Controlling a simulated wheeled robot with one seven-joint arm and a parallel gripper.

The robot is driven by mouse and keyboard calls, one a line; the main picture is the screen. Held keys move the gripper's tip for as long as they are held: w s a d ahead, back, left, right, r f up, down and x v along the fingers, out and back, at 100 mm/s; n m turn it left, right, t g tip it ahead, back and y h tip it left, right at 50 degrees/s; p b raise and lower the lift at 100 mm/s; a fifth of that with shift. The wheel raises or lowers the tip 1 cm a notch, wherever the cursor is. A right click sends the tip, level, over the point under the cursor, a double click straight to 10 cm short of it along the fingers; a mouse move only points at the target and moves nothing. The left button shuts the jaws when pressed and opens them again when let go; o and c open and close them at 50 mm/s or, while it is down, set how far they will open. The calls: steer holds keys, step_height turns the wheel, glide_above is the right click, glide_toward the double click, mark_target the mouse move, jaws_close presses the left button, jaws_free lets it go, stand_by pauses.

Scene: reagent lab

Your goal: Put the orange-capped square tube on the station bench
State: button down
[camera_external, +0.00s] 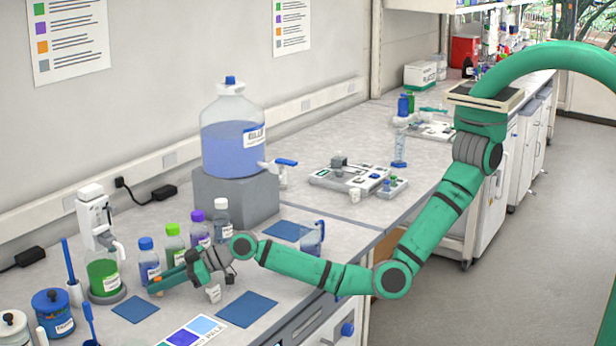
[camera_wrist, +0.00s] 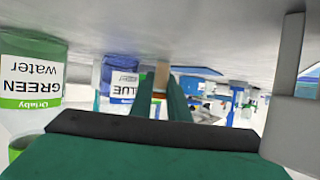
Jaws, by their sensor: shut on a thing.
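My gripper (camera_external: 157,287) is low over the near bench (camera_external: 275,275), stretched to the left in front of the row of capped bottles. In the wrist view, which shows the bench upside down, its two green fingers (camera_wrist: 161,98) are shut on a small orange-brown piece (camera_wrist: 160,78). A bit of orange also shows at the fingertips in the external view. This looks like the orange cap of the square tube (camera_external: 156,283); the tube's body is mostly hidden. I cannot tell whether the tube touches the bench.
Close to the fingers stands a blue-capped bottle (camera_external: 149,261); a green-capped bottle (camera_external: 174,246) is behind. A green-filled dispenser bottle (camera_external: 103,274) stands left. Blue mats (camera_external: 135,309) (camera_external: 247,309) lie in front. A large blue carboy (camera_external: 233,140) stands behind. The bench right of the mats is fairly clear.

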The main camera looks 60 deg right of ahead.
steer(key=shift+f, duration=0.1)
steer(key=c, duration=1.7)
jaws_free()
steer(key=v, duration=1.1)
steer(key=shift+s+d+r, duration=0.15)
steer(key=shift+r, duration=0.1)
steer(key=shift+s+d+r, duration=0.1)
steer(key=shift+s+d, duration=0.1)
steer(key=shift+c, duration=1.1)
